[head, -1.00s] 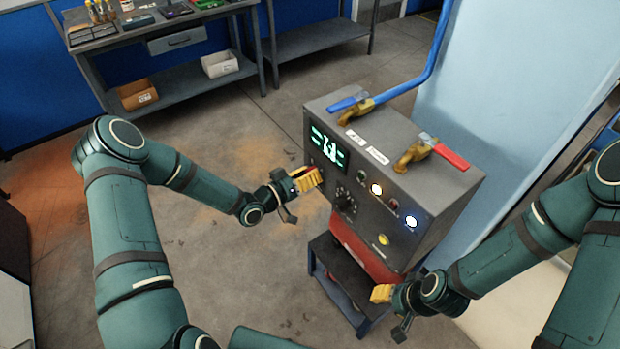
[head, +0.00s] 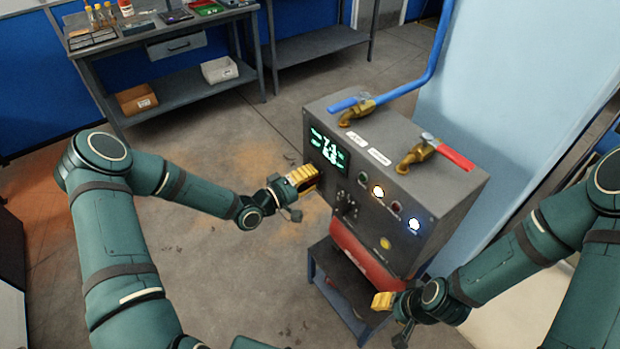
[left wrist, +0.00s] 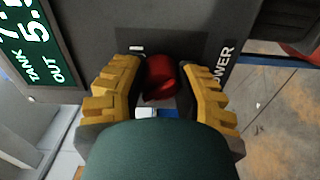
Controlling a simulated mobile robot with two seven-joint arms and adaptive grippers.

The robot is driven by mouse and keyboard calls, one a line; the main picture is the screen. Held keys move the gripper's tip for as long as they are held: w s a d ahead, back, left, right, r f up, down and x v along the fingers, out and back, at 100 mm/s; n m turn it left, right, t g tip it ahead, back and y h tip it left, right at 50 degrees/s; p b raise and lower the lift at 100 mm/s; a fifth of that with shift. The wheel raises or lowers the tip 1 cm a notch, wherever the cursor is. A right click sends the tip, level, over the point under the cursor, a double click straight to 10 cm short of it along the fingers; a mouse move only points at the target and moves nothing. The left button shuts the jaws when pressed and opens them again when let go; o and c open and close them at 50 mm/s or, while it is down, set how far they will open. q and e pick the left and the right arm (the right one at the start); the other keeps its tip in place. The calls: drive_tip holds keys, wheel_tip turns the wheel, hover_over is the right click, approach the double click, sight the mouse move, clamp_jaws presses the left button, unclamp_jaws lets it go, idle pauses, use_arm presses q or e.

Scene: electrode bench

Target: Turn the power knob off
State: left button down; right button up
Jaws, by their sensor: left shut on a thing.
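The grey control box (head: 440,235) stands right of centre in the head view. My left gripper (head: 305,178) is at the left edge of its front face, with yellow fingers that hide the knob there. In the left wrist view, a red power knob (left wrist: 160,78) sits between the two yellow fingers of my left gripper (left wrist: 162,90), beside the label "POWER" (left wrist: 223,66). The fingers are shut on it. My right gripper (head: 383,301) is low in front of the box, apart from it; its opening cannot be made out.
The box carries a lit green display (head: 328,148), lamps, a blue-handled valve (head: 357,108) and a red-handled valve (head: 418,155). A dark stand (head: 345,285) is below. A workbench (head: 170,50) is at the back left. The floor left of the box is clear.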

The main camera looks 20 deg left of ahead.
use_arm(q)
drive_tip(key=shift+d+n, duration=0.1)
drive_tip(key=shift+n, duration=0.4)
idle(0.3)
drive_tip(key=c, duration=0.6)
unclamp_jaws()
drive_tip(key=shift+s+a, duration=0.2)
drive_tip(key=v, duration=1.1)
drive_tip(key=shift+s+a, duration=0.15)
drive_tip(key=shift+s, duration=0.05)
